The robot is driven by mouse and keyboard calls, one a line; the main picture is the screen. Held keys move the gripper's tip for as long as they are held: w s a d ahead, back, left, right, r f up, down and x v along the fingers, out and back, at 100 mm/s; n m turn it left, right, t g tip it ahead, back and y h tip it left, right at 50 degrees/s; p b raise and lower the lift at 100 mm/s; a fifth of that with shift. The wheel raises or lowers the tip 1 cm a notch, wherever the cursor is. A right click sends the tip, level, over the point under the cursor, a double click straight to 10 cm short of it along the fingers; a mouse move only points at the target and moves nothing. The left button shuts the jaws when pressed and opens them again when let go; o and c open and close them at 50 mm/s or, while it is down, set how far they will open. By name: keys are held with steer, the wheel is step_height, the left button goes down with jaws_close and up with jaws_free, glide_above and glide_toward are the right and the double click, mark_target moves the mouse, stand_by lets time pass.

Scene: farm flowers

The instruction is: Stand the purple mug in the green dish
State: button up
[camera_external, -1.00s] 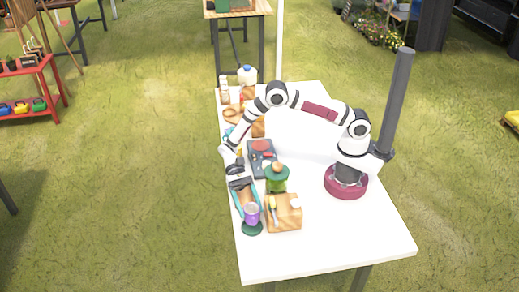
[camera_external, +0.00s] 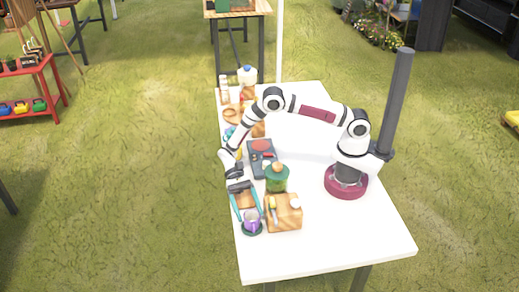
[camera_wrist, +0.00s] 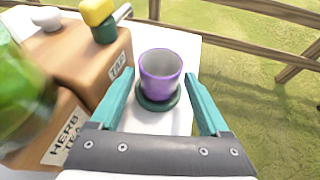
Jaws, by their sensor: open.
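The purple mug (camera_wrist: 160,75) stands upright in the green dish (camera_wrist: 158,104), with its open top showing a pale inside. In the external view the mug (camera_external: 251,217) sits on the dish (camera_external: 252,231) near the table's left front edge. My gripper (camera_wrist: 160,82) is open, its two teal fingers either side of the mug with a gap on both sides. In the external view my gripper (camera_external: 249,211) is low at the table's left edge, just behind the mug. The far side of the dish is hidden by the mug.
A wooden box (camera_external: 284,213) labelled for tea stands close to the right of the dish, with small items on top. A green jar (camera_external: 276,179) stands behind it. The white table's (camera_external: 345,250) front right is clear.

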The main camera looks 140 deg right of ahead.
steer(key=v, duration=1)
steer(key=shift+s+d+r, duration=0.15)
steer(key=shift+s+d, duration=0.05)
steer(key=shift+d, duration=0.15)
steer(key=w+a+r+n+g+h, duration=0.15)
steer(key=a+r+n+g, duration=0.35)
steer(key=a+r, duration=0.5)
steer(key=s+a+r+n+g+h, duration=0.2)
steer(key=s+a+r+n, duration=0.1)
steer(key=a, duration=0.4)
steer(key=s+a+r+n+g+h, duration=0.1)
steer(key=s+a+r+n, duration=0.15)
steer(key=a, duration=0.45)
steer(key=s+a+n+h, duration=0.2)
steer(key=s+a+n, duration=0.1)
steer(key=s, duration=0.4)
steer(key=s+a+n+h, duration=0.3)
steer(key=s+a+n, duration=0.1)
steer(key=s, duration=0.3)
steer(key=shift+a+f+n+t, duration=0.15)
steer(key=shift+f+n+t, duration=0.2)
steer(key=shift+n, duration=0.5)
